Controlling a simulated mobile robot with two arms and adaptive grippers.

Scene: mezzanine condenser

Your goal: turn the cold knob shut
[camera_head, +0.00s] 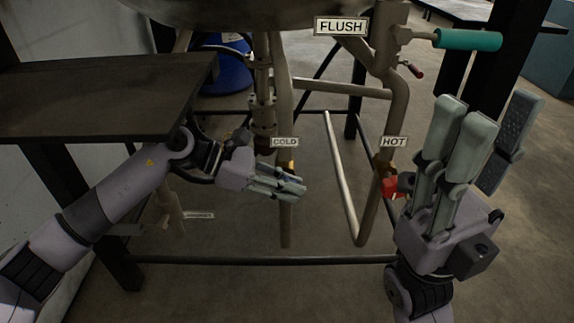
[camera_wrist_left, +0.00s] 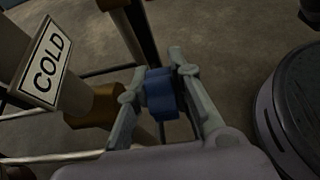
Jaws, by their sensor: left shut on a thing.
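The blue cold knob (camera_wrist_left: 161,92) sits between the fingers of my left gripper in the left wrist view, and both fingers press against it. In the head view my left gripper (camera_head: 288,187) is at the cold pipe, just below the COLD sign (camera_head: 284,142), and its fingers hide the knob. The COLD sign also shows at the left of the left wrist view (camera_wrist_left: 45,65). My right gripper (camera_head: 483,128) is open and empty, fingers pointing up, at the right of the head view.
The red hot knob (camera_head: 390,188) is below the HOT sign (camera_head: 394,142), just left of my right gripper. A teal handle (camera_head: 468,39) is beside the FLUSH sign (camera_head: 341,26). A dark table (camera_head: 105,95) overhangs my left arm. A low bar (camera_head: 265,260) crosses in front.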

